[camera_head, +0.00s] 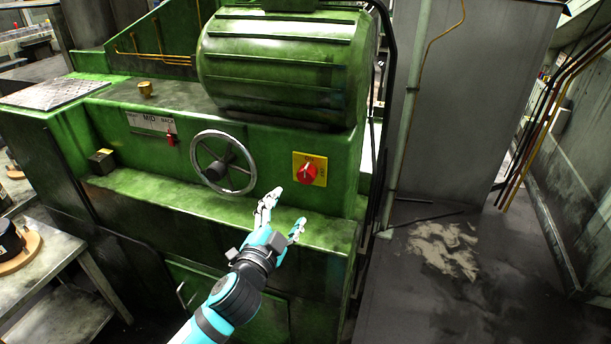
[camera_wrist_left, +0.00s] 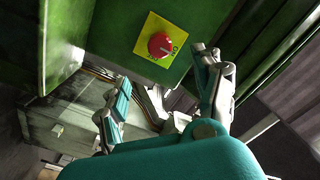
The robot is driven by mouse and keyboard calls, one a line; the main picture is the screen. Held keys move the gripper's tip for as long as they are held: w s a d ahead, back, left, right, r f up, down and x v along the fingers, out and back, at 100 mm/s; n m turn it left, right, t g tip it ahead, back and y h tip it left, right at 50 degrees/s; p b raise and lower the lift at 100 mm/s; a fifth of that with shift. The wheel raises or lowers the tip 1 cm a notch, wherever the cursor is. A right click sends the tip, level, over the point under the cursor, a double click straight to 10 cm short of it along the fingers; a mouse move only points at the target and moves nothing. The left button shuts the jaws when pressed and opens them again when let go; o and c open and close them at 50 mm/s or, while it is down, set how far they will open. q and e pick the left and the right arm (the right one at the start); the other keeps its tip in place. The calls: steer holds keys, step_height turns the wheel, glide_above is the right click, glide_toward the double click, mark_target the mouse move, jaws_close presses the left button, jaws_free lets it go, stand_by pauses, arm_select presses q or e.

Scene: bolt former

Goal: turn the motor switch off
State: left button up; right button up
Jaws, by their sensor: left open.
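The motor switch (camera_head: 307,174) is a red rotary knob on a yellow square plate, on the front of the green machine. In the left wrist view the red knob (camera_wrist_left: 161,45) shows near the top, beyond my fingertips. My left gripper (camera_head: 283,212) is open and empty, below and a little left of the switch, apart from it. In the left wrist view its two fingers (camera_wrist_left: 163,72) stand spread apart with nothing between them. My right gripper is not in view.
A handwheel (camera_head: 223,162) and a small red lever (camera_head: 171,138) sit left of the switch. A large green ribbed motor (camera_head: 285,65) overhangs above. The machine's green ledge (camera_head: 160,190) runs below the panel. A metal table (camera_head: 40,270) stands at left; open floor (camera_head: 470,290) lies at right.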

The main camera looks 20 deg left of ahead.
mark_target(305, 178)
arm_select(q)
steer(key=w+p, duration=0.1)
steer(key=w, duration=1.2)
steer(key=shift+w+d, duration=0.15)
steer(key=shift+d, duration=0.05)
steer(key=shift+c, duration=0.4)
steer(key=c, duration=1.1)
